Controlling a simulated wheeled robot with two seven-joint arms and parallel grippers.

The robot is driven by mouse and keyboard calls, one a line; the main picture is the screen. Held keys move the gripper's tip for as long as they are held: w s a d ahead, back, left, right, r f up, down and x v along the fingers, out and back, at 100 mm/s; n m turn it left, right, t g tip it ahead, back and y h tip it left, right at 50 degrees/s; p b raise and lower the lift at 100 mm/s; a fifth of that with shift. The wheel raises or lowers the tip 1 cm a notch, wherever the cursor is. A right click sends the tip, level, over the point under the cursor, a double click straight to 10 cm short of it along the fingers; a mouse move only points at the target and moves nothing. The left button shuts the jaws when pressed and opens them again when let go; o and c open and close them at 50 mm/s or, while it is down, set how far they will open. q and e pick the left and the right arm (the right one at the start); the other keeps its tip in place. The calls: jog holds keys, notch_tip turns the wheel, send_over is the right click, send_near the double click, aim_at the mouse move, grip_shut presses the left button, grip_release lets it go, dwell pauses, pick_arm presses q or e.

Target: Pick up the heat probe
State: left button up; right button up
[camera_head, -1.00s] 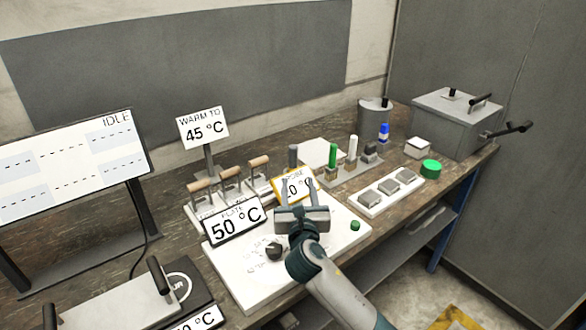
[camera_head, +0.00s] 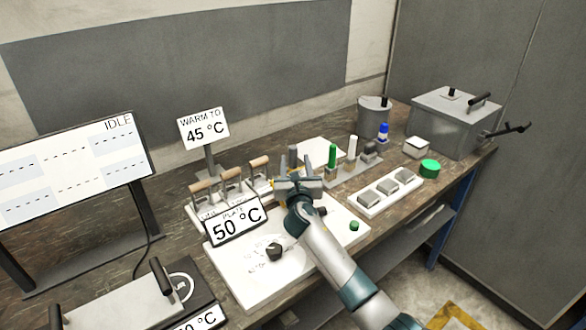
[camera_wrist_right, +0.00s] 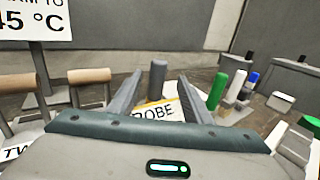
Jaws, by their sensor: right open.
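The heat probe (camera_head: 292,151) shows as an upright dark grey cylinder behind a yellow-edged sign reading PROBE. In the right wrist view the probe (camera_wrist_right: 157,78) stands between the two fingers of my right gripper (camera_wrist_right: 160,76), with a gap on each side. The probe's lower end is hidden behind the sign (camera_wrist_right: 155,113). In the head view my right gripper (camera_head: 296,166) is open in front of the probe and covers most of the sign. My left gripper is not in view.
Wooden-handled tools (camera_head: 231,174) stand in a rack to the left. The 50 °C plate sign (camera_head: 236,221) stands close on the left. To the right are green (camera_head: 332,155) and white (camera_head: 352,147) sticks, and a white tray (camera_head: 377,200) with grey blocks.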

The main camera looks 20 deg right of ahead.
aim_at(293, 154)
jog(key=shift+w, duration=0.15)
jog(key=shift+w+d+r+p, duration=0.1)
jog(key=shift+w+p, duration=0.1)
jog(key=shift+w, duration=0.2)
jog(key=shift+w+r+p, duration=0.1)
jog(key=shift+w+p, duration=0.05)
jog(key=shift+w, duration=0.2)
jog(key=shift+x, duration=1.85)
jog(key=shift+c, duration=0.4)
grip_shut()
